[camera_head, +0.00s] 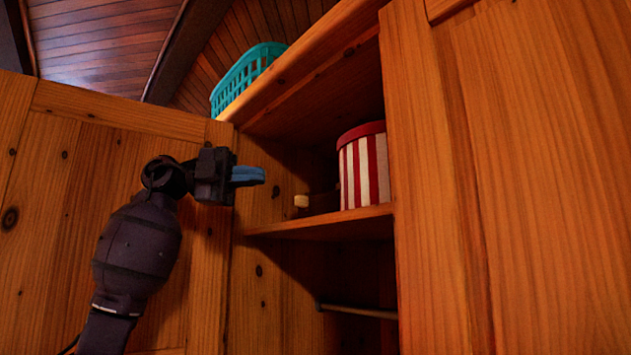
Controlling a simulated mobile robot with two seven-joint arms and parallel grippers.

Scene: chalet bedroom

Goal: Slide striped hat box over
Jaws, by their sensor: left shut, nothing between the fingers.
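The striped hat box (364,172) is round, with red and white upright stripes and a red lid. It stands upright on the upper shelf (330,222) inside the wooden wardrobe, and its right side is hidden behind the wardrobe's right front. My left gripper (250,176) is shut and empty, its blue fingers pointing right at the left edge of the wardrobe opening. It is left of the hat box and apart from it. My right gripper is not in view.
A small pale wooden piece (301,201) is on the shelf left of the box. A teal basket (243,75) sits on top of the wardrobe. An open door (60,190) is at left. A hanging rail (358,311) runs below the shelf.

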